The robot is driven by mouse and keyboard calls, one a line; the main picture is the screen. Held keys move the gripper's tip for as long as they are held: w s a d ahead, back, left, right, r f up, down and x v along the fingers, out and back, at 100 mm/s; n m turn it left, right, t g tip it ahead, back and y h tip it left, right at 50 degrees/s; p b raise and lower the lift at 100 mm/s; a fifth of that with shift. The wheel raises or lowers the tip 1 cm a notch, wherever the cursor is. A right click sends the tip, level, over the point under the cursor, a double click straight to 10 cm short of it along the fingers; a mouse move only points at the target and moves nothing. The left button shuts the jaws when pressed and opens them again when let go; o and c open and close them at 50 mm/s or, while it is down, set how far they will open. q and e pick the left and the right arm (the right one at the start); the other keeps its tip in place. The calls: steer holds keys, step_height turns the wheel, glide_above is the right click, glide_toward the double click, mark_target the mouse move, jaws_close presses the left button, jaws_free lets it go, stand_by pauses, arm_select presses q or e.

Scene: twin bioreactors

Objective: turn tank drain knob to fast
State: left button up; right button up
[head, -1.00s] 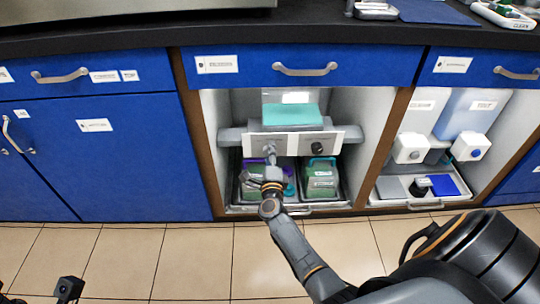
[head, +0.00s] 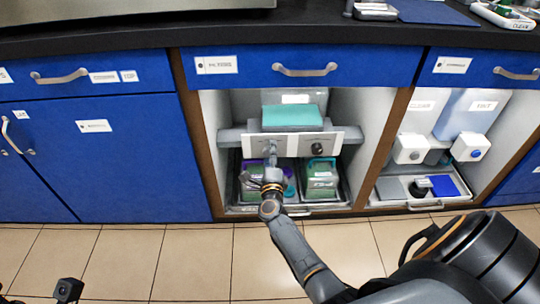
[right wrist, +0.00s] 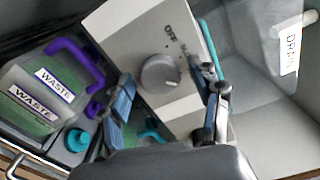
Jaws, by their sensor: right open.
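The white control panel (head: 294,144) sits in the open middle bay and carries two knobs. The right knob (head: 317,148) is dark and clear of my arm. The left knob is mostly hidden by my right gripper (head: 271,160) in the head view. In the right wrist view a round grey knob (right wrist: 160,73) with a pale mark at its lower right lies ahead, between the finger directions. "OFF" is printed beside it on the panel (right wrist: 120,35). My right gripper (right wrist: 168,103) is open and empty, its fingers apart; contact with the knob cannot be told.
Below the panel, a green waste jug (right wrist: 32,112) with a purple handle and a second green container (head: 319,184) stand in a tray. A teal block (head: 291,117) is above the panel. Brown posts and side walls bound the bay. The floor in front is clear.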

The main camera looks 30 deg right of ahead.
steer(key=v, duration=1.2)
